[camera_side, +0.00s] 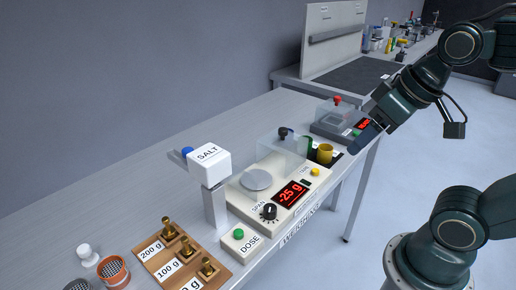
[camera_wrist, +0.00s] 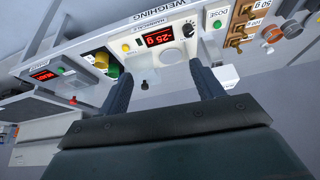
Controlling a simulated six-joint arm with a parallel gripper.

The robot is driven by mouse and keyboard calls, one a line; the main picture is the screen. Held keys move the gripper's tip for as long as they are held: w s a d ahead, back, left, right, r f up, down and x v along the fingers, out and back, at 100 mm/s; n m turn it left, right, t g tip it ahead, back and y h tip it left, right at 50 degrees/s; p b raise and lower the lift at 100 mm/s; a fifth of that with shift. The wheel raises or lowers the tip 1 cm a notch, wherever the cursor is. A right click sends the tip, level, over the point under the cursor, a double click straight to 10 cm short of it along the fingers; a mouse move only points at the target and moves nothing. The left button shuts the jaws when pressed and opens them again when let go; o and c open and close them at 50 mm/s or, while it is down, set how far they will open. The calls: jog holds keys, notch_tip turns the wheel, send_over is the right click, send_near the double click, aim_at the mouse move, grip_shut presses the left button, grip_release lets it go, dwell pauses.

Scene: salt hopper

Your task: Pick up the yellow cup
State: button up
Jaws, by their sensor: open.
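The yellow cup (camera_side: 325,153) stands upright on a dark patch of the bench, to the right of the scale. In the wrist view the yellow cup (camera_wrist: 112,69) is small, beyond the tip of the left finger. My gripper (camera_side: 362,142) is in the air to the right of the cup, near the bench's edge and apart from the cup. In the wrist view my gripper (camera_wrist: 162,86) shows two fingers spread apart with nothing between them.
The scale (camera_side: 285,212) reads -25 g and has a clear shield (camera_side: 283,151) behind the cup's left side. A second device (camera_side: 337,117) with a red knob stands behind the cup. A white SALT hopper (camera_side: 210,160) and brass weights (camera_side: 186,246) stand farther left.

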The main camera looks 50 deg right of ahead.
jog(key=w+d+m+g, duration=0.2)
jog(key=w+d+m, duration=0.3)
jog(key=w, duration=0.3)
jog(key=m+g, duration=0.3)
jog(key=m, duration=0.9)
send_over(326, 149)
jog(key=a, duration=0.2)
notch_tip(326, 149, down, 11)
jog(key=shift+s+f, duration=0.15)
jog(key=shift+f, duration=2.1)
jog(key=shift+s+f, duration=0.15)
jog(key=shift+f, duration=2.1)
jog(key=shift+f, duration=0.1)
jog(key=shift+f, duration=2.5)
jog(key=c, duration=1.1)
